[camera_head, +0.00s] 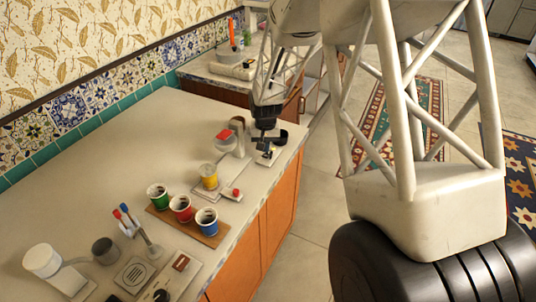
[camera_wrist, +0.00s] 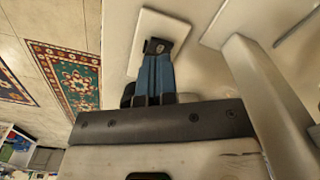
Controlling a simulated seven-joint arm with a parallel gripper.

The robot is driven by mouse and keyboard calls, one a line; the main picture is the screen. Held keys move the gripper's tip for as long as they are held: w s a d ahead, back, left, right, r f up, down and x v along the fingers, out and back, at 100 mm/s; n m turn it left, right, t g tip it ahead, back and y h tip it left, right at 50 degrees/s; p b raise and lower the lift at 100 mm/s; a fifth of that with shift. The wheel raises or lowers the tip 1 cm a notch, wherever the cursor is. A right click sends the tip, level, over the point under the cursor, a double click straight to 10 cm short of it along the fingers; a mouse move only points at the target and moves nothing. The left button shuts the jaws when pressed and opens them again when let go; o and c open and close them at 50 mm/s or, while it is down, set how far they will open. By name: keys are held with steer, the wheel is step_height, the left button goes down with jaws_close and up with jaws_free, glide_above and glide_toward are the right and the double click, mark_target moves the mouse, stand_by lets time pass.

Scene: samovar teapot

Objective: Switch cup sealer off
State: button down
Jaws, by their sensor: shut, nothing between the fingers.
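My gripper (camera_head: 266,146) is shut and points down at the far right end of the counter. Its closed blue fingers (camera_wrist: 156,68) show in the wrist view, ending at a small dark piece over a white rectangular plate (camera_wrist: 172,22). That plate also shows in the head view (camera_head: 266,159). Whether the fingertips touch it, I cannot tell. A pale upright body with a red-topped part (camera_head: 224,134) stands just left of my gripper and seems to be the cup sealer. The fingers and dark piece hide any switch on the plate.
A dark round container (camera_head: 283,137) stands close to the gripper's right. A yellow cup (camera_head: 208,177), a small white block with a red top (camera_head: 235,194) and a wooden tray (camera_head: 160,214) with green, red and blue cups stand nearer. The counter's back left is clear.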

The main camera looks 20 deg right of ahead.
mark_target(265, 155)
steer(key=shift+f, duration=1.4)
stand_by(1.4)
steer(key=shift+r, duration=3.5)
steer(key=shift+s+r, duration=0.15)
steer(key=shift+r, duration=0.1)
steer(key=s+a+r, duration=0.2)
steer(key=s+r, duration=0.7)
steer(key=r, duration=0.1)
steer(key=s+r+n+t, duration=0.1)
steer(key=s+r, duration=0.2)
steer(key=s, duration=0.6)
steer(key=s+a+r+n, duration=0.1)
steer(key=s+r, duration=0.3)
steer(key=s, duration=0.6)
steer(key=s+a+r+t, duration=0.1)
steer(key=s+r, duration=0.3)
steer(key=s, duration=0.6)
steer(key=shift+s+a+r+n+t, duration=0.15)
steer(key=shift+n+t, duration=0.15)
steer(key=shift+n, duration=0.1)
